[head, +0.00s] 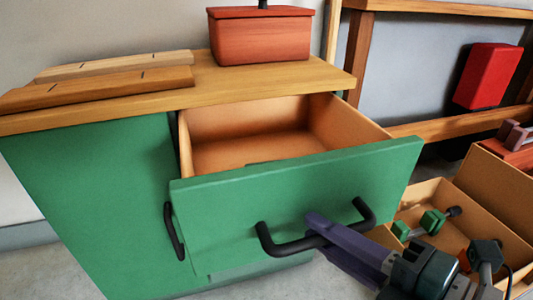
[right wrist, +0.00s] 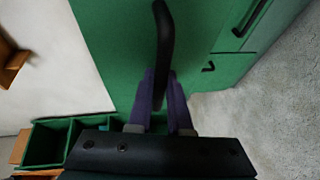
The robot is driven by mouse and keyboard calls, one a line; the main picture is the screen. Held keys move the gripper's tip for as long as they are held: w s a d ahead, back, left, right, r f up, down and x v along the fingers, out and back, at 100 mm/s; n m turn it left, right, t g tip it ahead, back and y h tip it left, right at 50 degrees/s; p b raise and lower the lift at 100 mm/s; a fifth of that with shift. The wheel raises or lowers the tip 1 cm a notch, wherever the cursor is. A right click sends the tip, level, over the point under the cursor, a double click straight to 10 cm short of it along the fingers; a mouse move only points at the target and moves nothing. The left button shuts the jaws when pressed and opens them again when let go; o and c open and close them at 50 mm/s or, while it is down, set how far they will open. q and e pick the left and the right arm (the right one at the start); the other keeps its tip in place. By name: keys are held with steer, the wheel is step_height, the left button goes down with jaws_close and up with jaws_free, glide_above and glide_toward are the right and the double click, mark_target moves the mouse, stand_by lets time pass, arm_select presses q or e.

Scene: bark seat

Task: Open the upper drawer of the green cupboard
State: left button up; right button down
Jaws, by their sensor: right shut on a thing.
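The green cupboard (head: 95,200) stands at the left under a wooden top. Its upper drawer (head: 300,180) is pulled well out, and its wooden inside shows bare where I can see it. The drawer's black bar handle (head: 285,248) is on the green front. My right gripper (head: 318,225) is shut on this handle, with its purple fingers around the bar right of its middle. In the right wrist view the handle (right wrist: 163,50) runs up from between the purple fingers (right wrist: 160,95). My left gripper is not in view.
Wooden slats (head: 115,80) and a red box (head: 260,38) lie on the cupboard top (head: 215,85). Another black handle (head: 174,232) is on the cupboard front below. At the right, an open wooden box (head: 440,195) holds green-and-black items, and a red object (head: 487,75) hangs behind.

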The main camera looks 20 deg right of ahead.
steer(key=shift+s, duration=0.6)
steer(key=c, duration=0.8)
jaws_free()
steer(key=shift+c, duration=0.2)
steer(key=p+v, duration=0.4)
steer(key=v, duration=0.6)
steer(key=shift+r, duration=0.1)
